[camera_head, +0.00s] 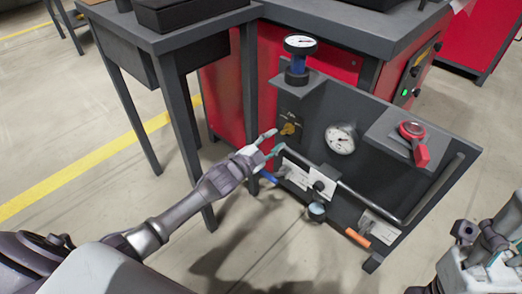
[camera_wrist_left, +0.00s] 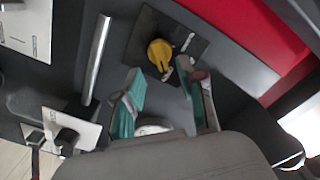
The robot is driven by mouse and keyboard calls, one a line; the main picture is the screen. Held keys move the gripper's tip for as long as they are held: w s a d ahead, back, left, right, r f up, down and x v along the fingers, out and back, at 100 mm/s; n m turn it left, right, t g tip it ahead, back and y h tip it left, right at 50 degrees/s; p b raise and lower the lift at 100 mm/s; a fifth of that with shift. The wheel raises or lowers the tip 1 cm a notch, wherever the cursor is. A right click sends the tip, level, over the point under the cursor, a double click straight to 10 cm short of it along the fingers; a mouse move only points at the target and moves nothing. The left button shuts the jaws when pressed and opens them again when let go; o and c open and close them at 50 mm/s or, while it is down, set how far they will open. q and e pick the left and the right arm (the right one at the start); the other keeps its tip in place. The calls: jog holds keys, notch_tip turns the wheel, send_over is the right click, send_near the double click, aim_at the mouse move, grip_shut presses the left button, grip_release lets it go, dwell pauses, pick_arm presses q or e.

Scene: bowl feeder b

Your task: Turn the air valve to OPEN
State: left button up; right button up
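The air valve is a yellow knob (camera_head: 288,128) on a dark plate at the left of the grey panel (camera_head: 375,180). In the left wrist view the knob (camera_wrist_left: 159,55) lies ahead of my fingertips, with its dark plate (camera_wrist_left: 190,42) around it. My left gripper (camera_head: 275,142) is open, just below and left of the knob; its teal-padded fingers (camera_wrist_left: 165,98) are apart with nothing between them. The lettering on the plate is too small to read. My right gripper (camera_head: 500,250) is partly in view at the lower right, away from the panel; its fingers are unclear.
A round gauge (camera_head: 341,139) and a metal pipe (camera_head: 345,188) are on the panel right of the knob. A blue regulator with a gauge (camera_head: 300,45) stands above. A table leg (camera_head: 185,150) stands behind my left arm.

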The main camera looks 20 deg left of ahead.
pick_arm(q)
jog(key=v, duration=0.7)
jog(key=shift+s, duration=0.3)
